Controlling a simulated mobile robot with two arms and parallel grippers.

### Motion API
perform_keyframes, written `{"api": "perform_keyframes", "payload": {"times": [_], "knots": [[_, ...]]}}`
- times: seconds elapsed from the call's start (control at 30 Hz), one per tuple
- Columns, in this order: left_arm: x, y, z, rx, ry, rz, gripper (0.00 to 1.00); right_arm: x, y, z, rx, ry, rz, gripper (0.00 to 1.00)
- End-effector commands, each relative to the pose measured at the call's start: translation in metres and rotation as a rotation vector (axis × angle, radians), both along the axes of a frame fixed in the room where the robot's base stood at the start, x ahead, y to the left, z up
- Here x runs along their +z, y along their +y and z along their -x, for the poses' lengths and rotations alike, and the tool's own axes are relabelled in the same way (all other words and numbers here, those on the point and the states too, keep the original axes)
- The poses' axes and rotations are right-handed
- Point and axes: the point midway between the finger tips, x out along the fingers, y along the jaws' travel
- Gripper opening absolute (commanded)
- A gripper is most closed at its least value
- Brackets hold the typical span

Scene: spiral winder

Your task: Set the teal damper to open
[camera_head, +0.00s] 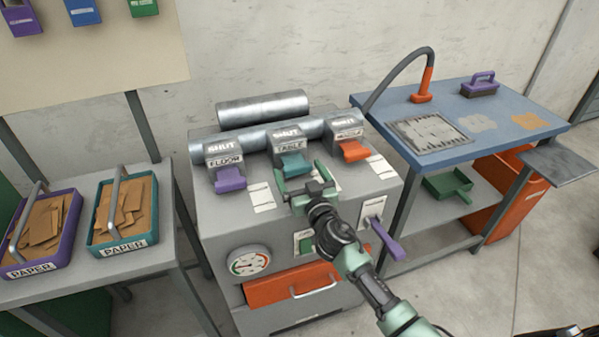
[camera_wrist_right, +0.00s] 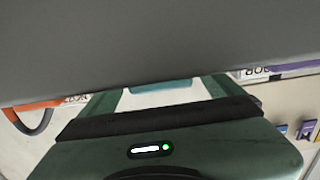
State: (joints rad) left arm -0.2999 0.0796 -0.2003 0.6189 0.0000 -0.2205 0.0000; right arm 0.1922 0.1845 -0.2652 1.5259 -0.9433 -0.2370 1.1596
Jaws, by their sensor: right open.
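The teal damper handle (camera_head: 293,165) sticks out from the middle housing on the grey machine, under a label reading SHUT and a plate reading TABLE. My right gripper (camera_head: 303,177) is open just in front of and below the teal handle, its fingers pointing toward it. In the right wrist view a strip of the teal handle (camera_wrist_right: 160,86) shows between the two green fingers, partly covered by a large grey surface. I cannot tell whether the fingers touch the handle. My left gripper is not in view.
A purple handle (camera_head: 230,178) sits left of the teal one and an orange handle (camera_head: 354,151) right of it, both close by. Below are a gauge (camera_head: 249,261), an orange drawer (camera_head: 292,287) and a purple lever (camera_head: 386,240). A blue-topped table (camera_head: 545,125) stands at right.

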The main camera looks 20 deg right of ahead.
Motion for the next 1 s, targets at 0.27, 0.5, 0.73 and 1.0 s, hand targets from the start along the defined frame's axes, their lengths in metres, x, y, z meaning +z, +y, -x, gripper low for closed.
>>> {"api": "perform_keyframes", "payload": {"times": [0.27, 0.5, 0.73, 1.0], "knots": [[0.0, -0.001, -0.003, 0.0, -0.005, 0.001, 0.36, 0.0, 0.0, 0.0, 0.0, 0.0, 0.0, 0.31], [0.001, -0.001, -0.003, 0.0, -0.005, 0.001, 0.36, -0.001, 0.0, 0.006, 0.0, 0.002, -0.003, 0.0], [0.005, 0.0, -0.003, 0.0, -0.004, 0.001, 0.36, -0.001, -0.001, 0.046, 0.0, 0.004, -0.007, 0.0], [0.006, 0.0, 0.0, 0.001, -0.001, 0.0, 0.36, -0.001, -0.002, 0.06, 0.0, 0.001, -0.002, 0.0]]}}
